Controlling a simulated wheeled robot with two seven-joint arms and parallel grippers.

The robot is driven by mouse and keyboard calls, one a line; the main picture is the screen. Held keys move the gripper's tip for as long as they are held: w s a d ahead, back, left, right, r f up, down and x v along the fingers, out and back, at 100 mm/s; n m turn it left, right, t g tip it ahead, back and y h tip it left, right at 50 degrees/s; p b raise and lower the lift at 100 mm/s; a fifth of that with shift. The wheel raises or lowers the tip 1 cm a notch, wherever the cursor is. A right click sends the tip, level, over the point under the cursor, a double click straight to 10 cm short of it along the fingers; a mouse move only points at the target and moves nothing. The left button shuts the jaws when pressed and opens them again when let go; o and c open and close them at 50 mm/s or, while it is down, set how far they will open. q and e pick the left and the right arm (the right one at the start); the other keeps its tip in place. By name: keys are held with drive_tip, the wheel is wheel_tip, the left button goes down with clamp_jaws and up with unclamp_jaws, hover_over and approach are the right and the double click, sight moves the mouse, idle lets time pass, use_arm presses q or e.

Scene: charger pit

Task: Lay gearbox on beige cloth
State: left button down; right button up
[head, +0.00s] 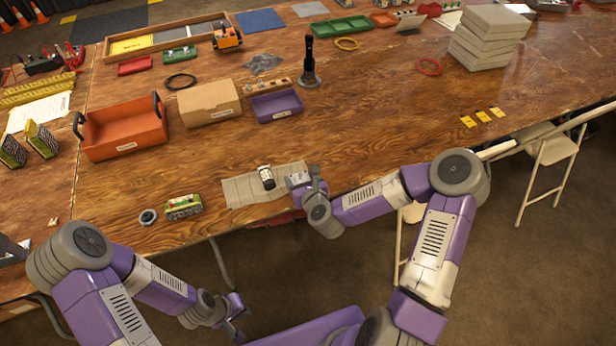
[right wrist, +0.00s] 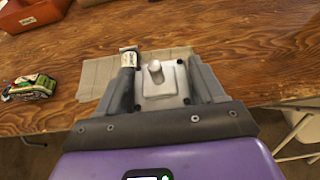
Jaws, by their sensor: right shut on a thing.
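The beige cloth (head: 240,191) lies flat near the table's front edge; it also shows in the right wrist view (right wrist: 96,76). My right gripper (head: 299,182) is over the cloth's right end. In the right wrist view it is shut on the gearbox (right wrist: 160,88), a grey metal block with a short shaft. I cannot tell whether the gearbox touches the cloth.
An orange bin (head: 124,130), a cardboard box (head: 209,104) and a purple tray (head: 277,106) stand behind. The table right of the cloth is clear up to the yellow cards (head: 483,116).

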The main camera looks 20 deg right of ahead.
drive_tip(key=w+d+b, duration=0.1)
drive_tip(key=w+b, duration=0.3)
drive_tip(key=w, duration=0.9)
drive_tip(key=f+b, duration=0.1)
drive_tip(key=f, duration=0.3)
drive_tip(key=f+b, duration=0.1)
drive_tip(key=f, duration=0.4)
drive_tip(key=shift+s+d, duration=0.1)
drive_tip(key=shift+s, duration=0.1)
drive_tip(key=shift+f, duration=0.1)
drive_tip(key=shift+s+f+b, duration=0.15)
drive_tip(key=shift+f+b, duration=0.5)
drive_tip(key=shift+b, duration=0.3)
drive_tip(key=o, duration=1.3)
drive_tip(key=shift+f, duration=0.15)
drive_tip(key=shift+o, duration=1.4)
drive_tip(key=shift+r, duration=0.2)
